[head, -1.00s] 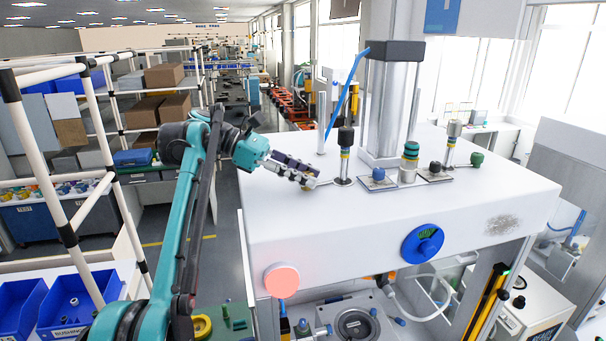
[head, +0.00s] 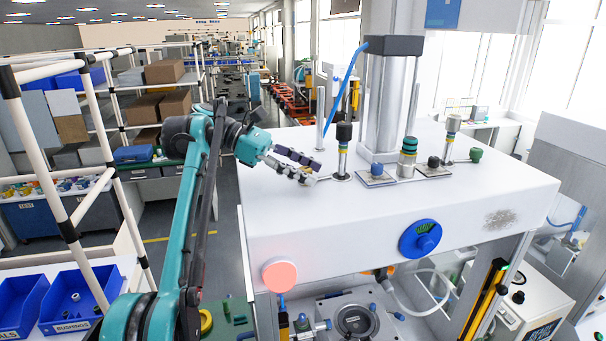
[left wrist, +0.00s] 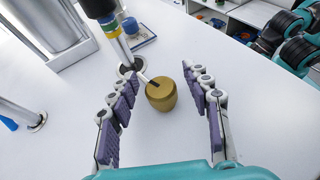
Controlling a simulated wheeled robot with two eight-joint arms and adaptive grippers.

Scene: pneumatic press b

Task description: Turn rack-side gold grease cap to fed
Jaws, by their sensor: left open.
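The gold grease cap (left wrist: 161,95) stands on the white press top at the end of a thin pipe from a banded post (left wrist: 112,38). A dark mark shows on its upper edge in the left wrist view. In the head view the cap is mostly hidden by the fingers. My left gripper (head: 314,172) is open at the rack-side end of the press top. In the left wrist view its two fingers (left wrist: 165,76) stand on either side of the cap, with a gap on both sides. My right gripper is not in view.
A post with a black top (head: 343,150) stands close beyond the fingers. A blue knob (head: 376,169), a banded fitting (head: 407,158) and a green cap (head: 476,155) lie farther right. The tall cylinder (head: 388,105) rises behind. The press top's front is clear.

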